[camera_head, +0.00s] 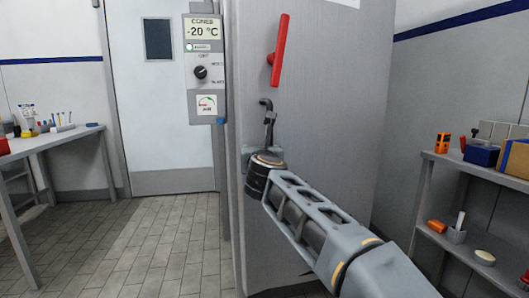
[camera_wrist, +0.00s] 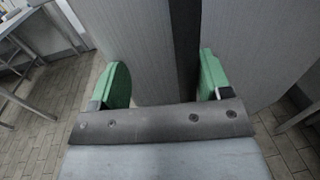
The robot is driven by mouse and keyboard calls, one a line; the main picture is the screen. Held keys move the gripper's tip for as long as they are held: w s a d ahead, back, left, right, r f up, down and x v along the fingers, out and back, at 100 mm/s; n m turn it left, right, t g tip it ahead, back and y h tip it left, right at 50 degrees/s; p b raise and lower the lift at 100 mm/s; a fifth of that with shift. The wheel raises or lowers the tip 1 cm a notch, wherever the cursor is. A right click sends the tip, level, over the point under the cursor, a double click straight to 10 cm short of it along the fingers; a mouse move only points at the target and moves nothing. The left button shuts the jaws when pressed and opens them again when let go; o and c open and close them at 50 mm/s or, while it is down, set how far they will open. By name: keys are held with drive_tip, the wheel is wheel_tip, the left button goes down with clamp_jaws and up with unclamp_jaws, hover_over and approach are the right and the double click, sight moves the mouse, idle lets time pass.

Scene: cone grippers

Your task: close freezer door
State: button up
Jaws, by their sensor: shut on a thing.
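The freezer door (camera_head: 335,110) is a tall grey panel standing open in the head view, with a red handle (camera_head: 279,50) high on its face. My gripper (camera_head: 249,158) is at the door's near left edge, below the handle. In the wrist view, the green fingers of my gripper (camera_wrist: 165,80) stand on either side of the door edge (camera_wrist: 152,70), which has a dark strip along it. The gripper is shut on the door edge. The fingertips' contact is mostly hidden in the head view.
A control panel reading -20 °C (camera_head: 203,65) is left of the door, with a white door (camera_head: 165,90) behind it. A workbench (camera_head: 50,140) stands at the left and a shelf with small items (camera_head: 470,172) at the right. The tiled floor (camera_head: 130,245) at left is clear.

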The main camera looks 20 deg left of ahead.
drive_tip(key=o, duration=0.5)
drive_tip(key=s, duration=0.1)
drive_tip(key=s+a, duration=0.1)
drive_tip(key=shift+s+a+y, duration=0.3)
drive_tip(key=shift+s, duration=0.05)
drive_tip(key=shift+o, duration=0.2)
drive_tip(key=shift+s, duration=0.95)
drive_tip(key=s+a, duration=0.2)
drive_tip(key=s, duration=0.1)
drive_tip(key=shift+a+n, duration=0.15)
drive_tip(key=shift+n, duration=0.15)
drive_tip(key=c, duration=1)
drive_tip(key=shift+s+a, duration=0.15)
drive_tip(key=shift+s, duration=1.05)
drive_tip(key=shift+s+a, duration=0.2)
drive_tip(key=shift+s, duration=1.05)
drive_tip(key=shift+s+a, duration=0.15)
drive_tip(key=shift+s, duration=1.05)
